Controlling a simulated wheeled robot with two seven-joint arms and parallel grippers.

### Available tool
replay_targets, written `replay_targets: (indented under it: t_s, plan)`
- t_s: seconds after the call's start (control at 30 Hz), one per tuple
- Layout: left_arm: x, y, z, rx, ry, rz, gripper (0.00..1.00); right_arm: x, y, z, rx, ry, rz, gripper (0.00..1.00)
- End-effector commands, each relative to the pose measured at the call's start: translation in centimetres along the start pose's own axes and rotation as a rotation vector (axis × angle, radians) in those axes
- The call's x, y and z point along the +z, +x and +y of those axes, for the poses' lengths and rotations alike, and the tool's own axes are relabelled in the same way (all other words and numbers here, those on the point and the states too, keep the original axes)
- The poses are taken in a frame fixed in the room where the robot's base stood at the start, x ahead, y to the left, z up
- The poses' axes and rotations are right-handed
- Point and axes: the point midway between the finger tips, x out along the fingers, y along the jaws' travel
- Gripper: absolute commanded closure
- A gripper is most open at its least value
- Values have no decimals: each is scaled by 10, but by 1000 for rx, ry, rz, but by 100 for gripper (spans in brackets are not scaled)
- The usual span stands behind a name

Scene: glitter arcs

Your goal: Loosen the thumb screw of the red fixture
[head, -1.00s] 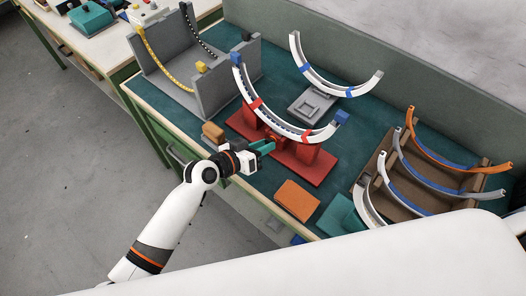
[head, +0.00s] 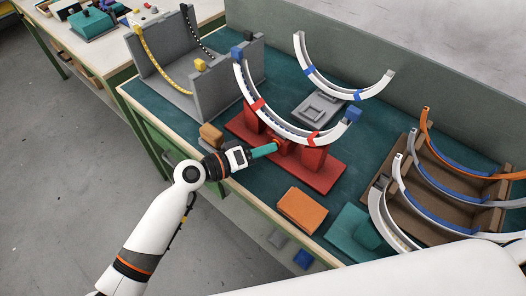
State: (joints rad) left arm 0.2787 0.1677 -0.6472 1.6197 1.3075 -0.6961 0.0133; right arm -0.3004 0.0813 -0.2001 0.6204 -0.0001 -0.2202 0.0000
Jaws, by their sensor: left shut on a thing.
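The red fixture (head: 316,176) stands on the green bench mat and holds a white arc (head: 288,131) with blue ends and red clamps. My left gripper (head: 274,147) reaches in from the front left, its teal fingers at the front middle of the fixture. It is shut on the thumb screw, which is mostly hidden between the fingertips. My right gripper is not in view; a white part of my body covers the bottom right.
A grey stand (head: 190,92) with yellow and black strips is behind left. Another white arc (head: 340,88) stands behind. A brown rack (head: 421,200) of arcs is at right. An orange block (head: 302,210), a teal block (head: 352,232) and a brown block (head: 211,134) lie near the front edge.

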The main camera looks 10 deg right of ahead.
Motion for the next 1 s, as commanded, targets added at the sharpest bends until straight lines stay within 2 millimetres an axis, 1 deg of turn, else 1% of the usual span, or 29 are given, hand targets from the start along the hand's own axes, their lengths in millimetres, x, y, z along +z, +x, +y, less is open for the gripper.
replay_targets:
  t_s: [0.37,0.4,0.5,0.83,0.93,1.0]
  plan:
    - [1,0,-1,-3,-3,-3,98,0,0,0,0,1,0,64]
    - [1,0,-1,-3,-3,-3,69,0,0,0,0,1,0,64]
    - [1,0,-1,-3,-3,-3,53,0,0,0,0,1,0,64]
    - [0,-3,0,-1,-2,-2,53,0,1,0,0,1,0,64]
    - [1,-14,2,1,-1,-3,53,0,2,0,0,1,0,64]
    - [0,-26,2,1,0,-3,53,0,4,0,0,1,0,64]
